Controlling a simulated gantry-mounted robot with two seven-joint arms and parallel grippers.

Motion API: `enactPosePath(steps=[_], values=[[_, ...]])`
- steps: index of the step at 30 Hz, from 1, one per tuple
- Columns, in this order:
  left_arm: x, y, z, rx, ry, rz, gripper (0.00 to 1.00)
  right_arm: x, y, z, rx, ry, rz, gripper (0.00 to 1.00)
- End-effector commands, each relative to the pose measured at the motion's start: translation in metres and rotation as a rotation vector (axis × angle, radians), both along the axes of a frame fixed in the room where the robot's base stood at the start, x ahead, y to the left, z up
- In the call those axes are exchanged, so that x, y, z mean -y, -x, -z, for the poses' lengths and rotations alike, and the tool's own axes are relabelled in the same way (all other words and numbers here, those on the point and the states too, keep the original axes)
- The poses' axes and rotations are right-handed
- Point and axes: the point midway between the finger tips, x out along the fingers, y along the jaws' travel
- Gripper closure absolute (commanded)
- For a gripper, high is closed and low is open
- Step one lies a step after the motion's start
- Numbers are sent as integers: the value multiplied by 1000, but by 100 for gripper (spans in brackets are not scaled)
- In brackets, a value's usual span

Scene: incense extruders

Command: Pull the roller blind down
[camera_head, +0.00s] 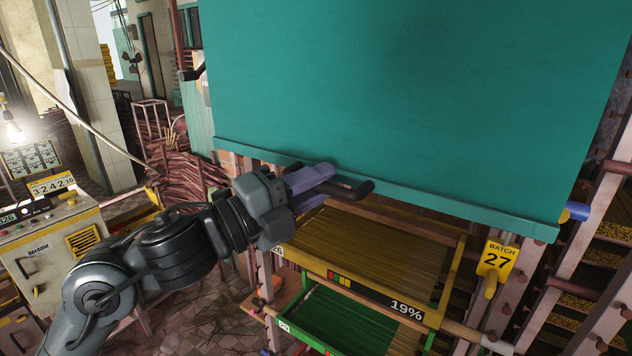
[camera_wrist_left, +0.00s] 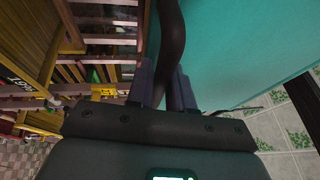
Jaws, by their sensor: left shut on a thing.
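The teal roller blind (camera_head: 410,90) hangs down in front of the rack, its bottom bar (camera_head: 450,203) slanting across the picture above the top tray. A dark handle (camera_head: 357,188) sticks out at the bottom bar. My left gripper (camera_head: 318,183) is at this bar, its purple-grey fingers shut on the handle. In the left wrist view the dark curved handle (camera_wrist_left: 172,45) runs between the two fingers (camera_wrist_left: 163,88), with the teal blind (camera_wrist_left: 240,50) to the right. My right gripper is in neither view.
Below the blind, the rack holds a yellow-framed tray (camera_head: 370,250) marked 19% and a green tray (camera_head: 335,320). A yellow BATCH 27 tag (camera_head: 495,260) hangs at the right. A control box (camera_head: 50,250) stands at the left, with bundled sticks (camera_head: 185,165) behind.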

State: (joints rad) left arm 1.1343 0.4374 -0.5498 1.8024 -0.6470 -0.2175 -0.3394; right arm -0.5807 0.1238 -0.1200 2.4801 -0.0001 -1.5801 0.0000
Motion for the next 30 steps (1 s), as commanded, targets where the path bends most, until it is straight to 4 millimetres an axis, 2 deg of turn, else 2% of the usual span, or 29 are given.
enactPosePath(steps=[2,3,7,15,20,30], values=[[-1,0,-1,0,1,-1,100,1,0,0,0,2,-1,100],[-1,0,-1,0,1,-1,76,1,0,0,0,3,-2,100],[-1,0,-1,0,1,-1,58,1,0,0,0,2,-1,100],[-1,0,-1,0,1,-1,58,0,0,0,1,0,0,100],[-8,5,2,2,1,-1,58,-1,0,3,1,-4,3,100],[-53,34,13,3,0,-3,58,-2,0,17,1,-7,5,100]])
